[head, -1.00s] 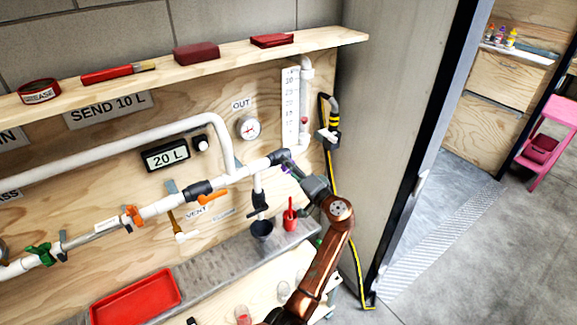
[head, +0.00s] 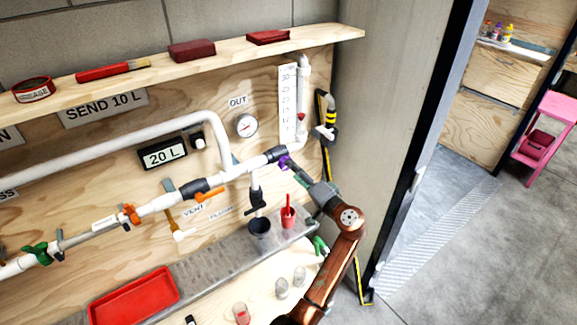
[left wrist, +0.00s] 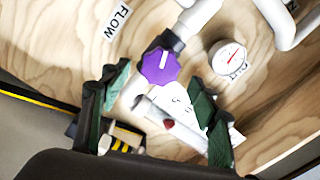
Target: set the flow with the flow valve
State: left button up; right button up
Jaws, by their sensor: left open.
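The flow valve has a purple knob (head: 284,163) at the right end of the white pipe run; it also shows in the left wrist view (left wrist: 160,66) with a white pointer line on its face. A FLOW label (left wrist: 117,22) is on the plywood beside it. My left gripper (head: 298,174) is just right of and below the knob in the head view. In the left wrist view its green-padded fingers (left wrist: 157,80) are open on either side of the knob, with nothing gripped. Whether they touch the knob is unclear. My right gripper is not in view.
A round OUT gauge (head: 246,126) and a scale panel (head: 287,100) are near the valve. A shelf (head: 215,57) runs above.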

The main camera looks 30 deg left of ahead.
pick_arm(q)
jog(key=v, duration=0.6)
jog(key=shift+d, duration=0.3)
jog(key=shift+s+d+f, duration=0.1)
jog(key=shift+s, duration=0.05)
